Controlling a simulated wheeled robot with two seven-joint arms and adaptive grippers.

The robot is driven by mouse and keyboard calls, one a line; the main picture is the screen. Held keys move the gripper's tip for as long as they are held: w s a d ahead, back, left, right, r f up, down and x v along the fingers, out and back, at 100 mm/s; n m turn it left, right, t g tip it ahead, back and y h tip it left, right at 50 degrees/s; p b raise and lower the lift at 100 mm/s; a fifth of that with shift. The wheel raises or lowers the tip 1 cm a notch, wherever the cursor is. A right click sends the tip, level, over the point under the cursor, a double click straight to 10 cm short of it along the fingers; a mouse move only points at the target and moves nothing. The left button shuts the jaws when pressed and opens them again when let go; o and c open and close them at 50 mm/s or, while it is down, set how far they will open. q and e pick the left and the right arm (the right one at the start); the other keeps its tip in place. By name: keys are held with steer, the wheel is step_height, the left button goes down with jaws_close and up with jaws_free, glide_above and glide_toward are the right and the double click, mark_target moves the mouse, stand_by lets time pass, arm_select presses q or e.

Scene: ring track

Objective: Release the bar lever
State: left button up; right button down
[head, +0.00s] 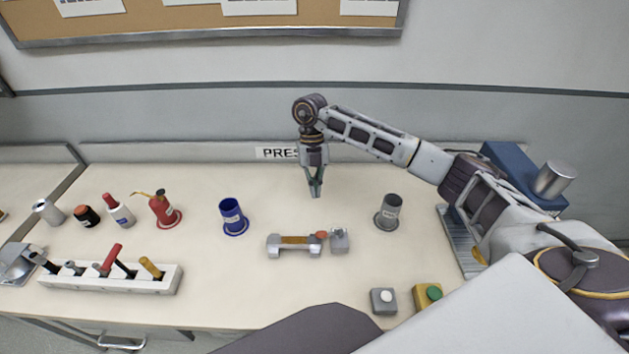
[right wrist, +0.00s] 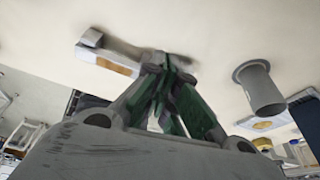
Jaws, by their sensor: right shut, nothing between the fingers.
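No part is clearly marked as the bar lever. A grey metal bar piece with a tan middle strip (head: 294,241) lies near the table's middle, beside a small metal block (head: 340,241) with a red-orange part between them. The bar piece also shows in the right wrist view (right wrist: 108,61). My right gripper (head: 316,192) is shut and empty, pointing down behind and above these pieces, apart from them in the head view. It also shows in the right wrist view (right wrist: 166,75). My left gripper is not in view.
A blue cup (head: 232,216) stands left and a grey cup (head: 388,213) right of the bar piece. Button boxes, grey (head: 383,301) and yellow (head: 428,296), sit in front. A white tool rack (head: 110,279) and a red can (head: 163,209) stand left. A blue machine (head: 510,170) stands right.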

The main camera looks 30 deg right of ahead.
steer(key=x, duration=0.6)
steer(key=shift+s+f+p, duration=0.15)
steer(key=shift+f+p, duration=0.25)
steer(key=shift+s+a+f+p, duration=0.1)
steer(key=shift+s+a+p, duration=0.1)
steer(key=shift+s, duration=0.4)
steer(key=shift+s+a+p, duration=0.15)
steer(key=shift+s, duration=0.4)
steer(key=shift+s+a+f, duration=0.1)
steer(key=shift+s+a, duration=0.05)
steer(key=shift+s, duration=0.3)
steer(key=shift+s+f, duration=0.1)
steer(key=shift+s, duration=0.1)
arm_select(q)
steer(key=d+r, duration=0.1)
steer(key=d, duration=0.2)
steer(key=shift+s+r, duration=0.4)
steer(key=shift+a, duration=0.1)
